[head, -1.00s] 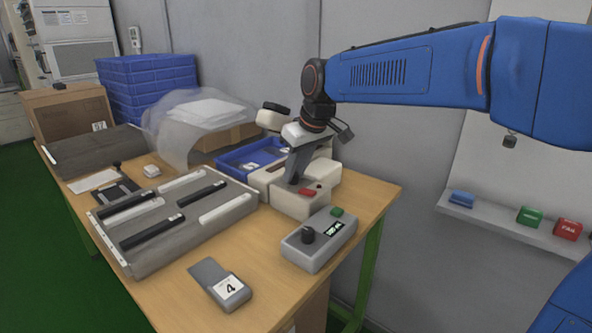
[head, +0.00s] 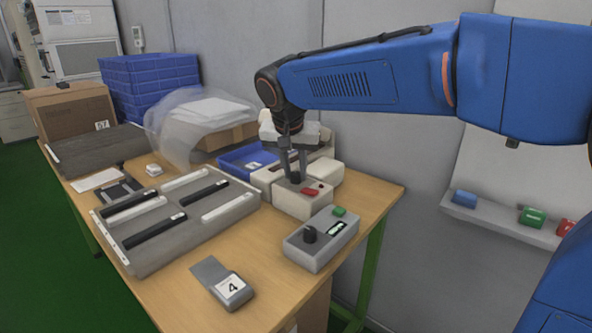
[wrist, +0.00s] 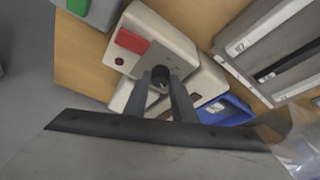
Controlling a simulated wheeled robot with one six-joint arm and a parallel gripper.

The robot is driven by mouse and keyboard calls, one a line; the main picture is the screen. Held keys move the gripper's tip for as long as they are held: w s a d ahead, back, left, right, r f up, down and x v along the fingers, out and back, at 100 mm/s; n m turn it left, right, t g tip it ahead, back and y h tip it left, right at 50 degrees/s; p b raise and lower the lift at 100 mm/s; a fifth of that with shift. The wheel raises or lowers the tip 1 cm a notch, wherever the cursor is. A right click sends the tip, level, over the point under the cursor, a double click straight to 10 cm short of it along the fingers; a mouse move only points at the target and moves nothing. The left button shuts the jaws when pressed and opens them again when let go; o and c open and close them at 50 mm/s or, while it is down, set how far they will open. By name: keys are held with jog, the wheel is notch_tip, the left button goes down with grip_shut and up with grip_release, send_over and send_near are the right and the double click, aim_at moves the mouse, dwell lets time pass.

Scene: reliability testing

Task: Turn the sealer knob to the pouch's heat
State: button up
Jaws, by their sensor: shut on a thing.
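The sealer (head: 302,203) is a cream box with a red button (head: 310,191) on top, near the right part of the table. Its black knob (head: 295,178) is between my gripper's fingertips (head: 295,170). In the wrist view the sealer (wrist: 175,45) lies ahead and the dark knob (wrist: 158,76) shows between the two grey fingers (wrist: 160,82). My gripper points down and is shut on the knob. The knob's markings are too small to read. I cannot pick out a pouch with a heat mark for certain.
A grey box with a black dial and green button (head: 322,240) stands in front of the sealer. A grey tag marked 4 (head: 215,278) lies at the front. A grey rack (head: 160,255) of black and white strips is at left. A blue tray (head: 232,172) sits behind.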

jog(key=shift+a+f+m+g+h, duration=0.1)
jog(key=shift+m+g+h, duration=0.4)
jog(key=shift+m, duration=1.4)
jog(key=o, duration=1.1)
jog(key=shift+c, duration=0.2)
jog(key=v, duration=1.7)
jog(key=shift+a, duration=0.3)
jog(key=shift+s+d, duration=0.1)
jog(key=shift+s, duration=0.05)
